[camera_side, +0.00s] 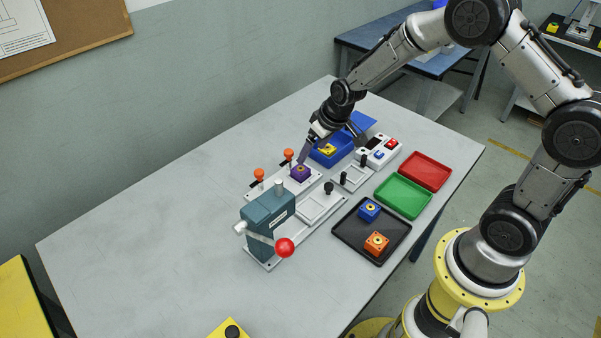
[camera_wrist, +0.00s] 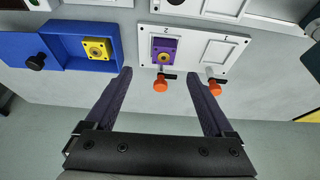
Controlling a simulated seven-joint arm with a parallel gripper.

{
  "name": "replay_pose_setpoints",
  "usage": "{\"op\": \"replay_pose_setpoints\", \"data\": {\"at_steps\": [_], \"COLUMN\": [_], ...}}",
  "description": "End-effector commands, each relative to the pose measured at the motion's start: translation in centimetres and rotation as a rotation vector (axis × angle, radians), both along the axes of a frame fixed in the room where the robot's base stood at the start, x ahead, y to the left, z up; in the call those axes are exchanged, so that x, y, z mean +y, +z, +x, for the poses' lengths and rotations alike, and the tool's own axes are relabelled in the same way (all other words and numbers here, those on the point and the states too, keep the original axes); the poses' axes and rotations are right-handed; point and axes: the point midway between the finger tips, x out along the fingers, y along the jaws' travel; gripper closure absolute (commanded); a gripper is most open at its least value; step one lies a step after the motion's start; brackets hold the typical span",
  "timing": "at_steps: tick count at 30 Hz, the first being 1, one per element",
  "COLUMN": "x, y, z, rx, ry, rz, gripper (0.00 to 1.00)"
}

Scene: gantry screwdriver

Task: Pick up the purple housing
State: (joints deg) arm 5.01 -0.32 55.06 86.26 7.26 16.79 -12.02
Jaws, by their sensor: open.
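The purple housing (camera_side: 300,172) sits in a slot of a white fixture plate with orange-knobbed clamps. In the wrist view the purple housing (camera_wrist: 164,50) lies in the left slot of that plate, with a yellowish round centre. My gripper (camera_side: 312,153) is close to the housing in the side view. In the wrist view my gripper (camera_wrist: 158,75) is open, its two dark fingers spread apart. The housing shows beyond the fingertips, between their lines, and nothing is held. Whether a finger touches it I cannot tell.
A blue bin (camera_side: 333,150) holds a yellow housing (camera_wrist: 98,48). A teal press (camera_side: 268,222) with a red-knobbed lever stands at the front. Red (camera_side: 426,170), green (camera_side: 403,196) and black (camera_side: 350,241) trays lie right; the black one holds blue and orange housings. The table's left side is clear.

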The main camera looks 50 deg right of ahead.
Motion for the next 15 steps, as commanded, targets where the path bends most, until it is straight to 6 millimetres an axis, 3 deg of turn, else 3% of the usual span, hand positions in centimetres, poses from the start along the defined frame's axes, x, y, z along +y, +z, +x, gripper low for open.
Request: {"op": "replay_pose_setpoints", "data": {"at_steps": [3,15], "x": [0.1,0.5], "y": [-2.0,-5.4], "z": [0.8,2.0], "rx": [0.003,0.002], "ry": [0.000,0.001], "rz": [0.001,0.001], "gripper": [0.12,0.12]}}
